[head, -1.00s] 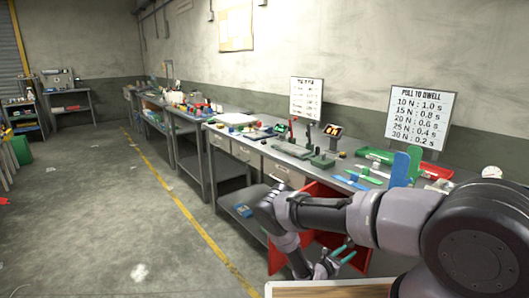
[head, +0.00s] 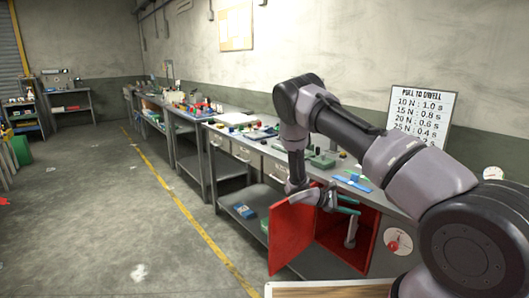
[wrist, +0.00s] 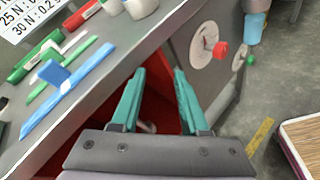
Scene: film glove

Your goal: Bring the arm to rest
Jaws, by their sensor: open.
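My gripper (head: 357,206) has teal fingers and is open, with nothing between them. In the head view it is in front of the upper part of an open red cabinet (head: 375,232) under the workbench. My arm (head: 345,125) is raised and bent, with its forearm hanging down to the gripper. In the wrist view the gripper (wrist: 158,75) points towards the bench's front edge, with the red cabinet interior (wrist: 158,108) showing between and beside the fingers.
The red cabinet door (head: 292,238) stands open left of the gripper. The bench top carries a blue piece (wrist: 65,90), green and red parts and a dwell-time sign (head: 421,112). A round dial with a red knob (head: 394,246) is on the bench front.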

